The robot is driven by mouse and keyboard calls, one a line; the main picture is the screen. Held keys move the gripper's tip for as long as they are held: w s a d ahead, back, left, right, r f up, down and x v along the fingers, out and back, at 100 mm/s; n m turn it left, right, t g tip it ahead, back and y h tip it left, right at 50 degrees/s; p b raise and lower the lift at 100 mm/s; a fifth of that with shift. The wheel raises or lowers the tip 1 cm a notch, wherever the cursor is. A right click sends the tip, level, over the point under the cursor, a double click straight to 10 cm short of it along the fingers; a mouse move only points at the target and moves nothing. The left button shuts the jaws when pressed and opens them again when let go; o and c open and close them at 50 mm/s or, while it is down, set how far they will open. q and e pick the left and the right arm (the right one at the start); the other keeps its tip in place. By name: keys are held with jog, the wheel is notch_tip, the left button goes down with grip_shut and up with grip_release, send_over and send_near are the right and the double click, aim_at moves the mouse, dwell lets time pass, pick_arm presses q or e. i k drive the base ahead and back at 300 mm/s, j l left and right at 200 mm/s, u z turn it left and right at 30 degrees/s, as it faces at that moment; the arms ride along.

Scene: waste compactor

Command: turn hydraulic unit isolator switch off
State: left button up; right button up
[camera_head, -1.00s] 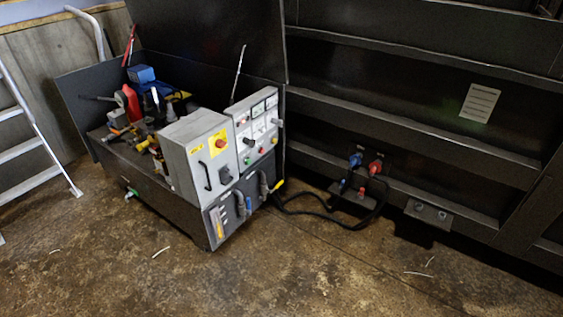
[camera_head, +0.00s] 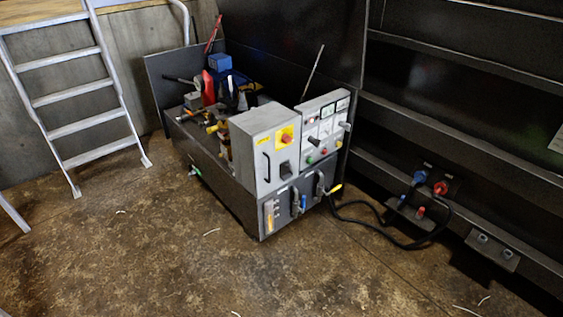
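The hydraulic unit (camera_head: 235,200) stands on the floor in the middle of the head view, a dark open-topped base with pumps and fittings. On its front right is a grey cabinet (camera_head: 263,170). A red rotary switch on a yellow plate (camera_head: 287,138) sits high on the cabinet face; its exact setting is too small to read. A dark handle and a small black knob are on the same face. Beside it is a light control panel (camera_head: 322,125) with gauges, buttons and a black knob. Neither of my grippers is in view.
A grey ladder (camera_head: 80,105) stands at the left. A dark ribbed steel wall (camera_head: 450,120) runs along the right, with blue and red connectors (camera_head: 430,183) low on it. Black cables (camera_head: 385,238) lie on the floor between unit and wall. The floor in front is clear.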

aim_at(286, 138)
jog(key=i+l+u, duration=0.15)
jog(key=u, duration=0.2)
jog(key=i+l+u, duration=0.1)
jog(key=l+u, duration=0.2)
jog(key=i+l+u, duration=0.1)
jog(key=l+u, duration=0.25)
jog(key=j, duration=0.05)
